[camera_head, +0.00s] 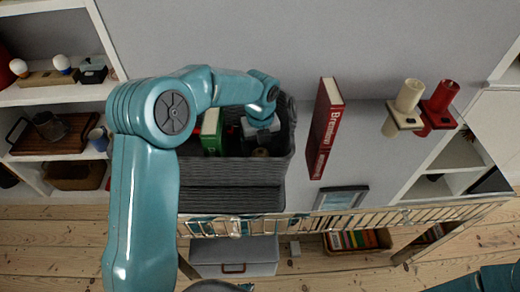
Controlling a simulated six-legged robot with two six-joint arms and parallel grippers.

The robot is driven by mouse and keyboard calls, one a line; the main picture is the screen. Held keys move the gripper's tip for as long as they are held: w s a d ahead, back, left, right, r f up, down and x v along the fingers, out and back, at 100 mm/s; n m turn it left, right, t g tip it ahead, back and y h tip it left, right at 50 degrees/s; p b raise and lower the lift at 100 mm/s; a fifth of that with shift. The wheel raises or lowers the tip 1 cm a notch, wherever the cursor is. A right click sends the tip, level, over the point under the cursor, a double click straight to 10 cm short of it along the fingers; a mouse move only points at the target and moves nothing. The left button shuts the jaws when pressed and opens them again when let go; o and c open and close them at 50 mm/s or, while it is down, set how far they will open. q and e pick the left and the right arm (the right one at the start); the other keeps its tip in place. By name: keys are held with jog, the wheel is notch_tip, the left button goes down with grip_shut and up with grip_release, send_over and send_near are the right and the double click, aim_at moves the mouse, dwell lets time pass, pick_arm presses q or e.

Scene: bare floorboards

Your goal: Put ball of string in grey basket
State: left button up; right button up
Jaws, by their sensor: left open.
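The grey basket (232,172) is a dark woven box at the middle of the view. My left arm comes in from the left and reaches over it. My left gripper (262,140) is open, pointing down inside the right part of the basket. A small brownish round thing (261,152), which may be the ball of string, shows just below the gripper in the basket. I cannot tell whether the fingers touch it. A green box (211,131) stands in the left part of the basket. My right gripper is out of view.
A red book (324,130) stands right of the basket. A cream cup (409,96) and a red cup (440,98) are on holders farther right. A small picture frame (341,197) lies near the front edge. Shelves with several objects are at the left.

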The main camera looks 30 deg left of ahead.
aim_at(260, 151)
pick_arm(q)
notch_tip(260, 151, up, 10)
jog(key=shift+r+p, duration=0.2)
jog(key=shift+p, duration=0.15)
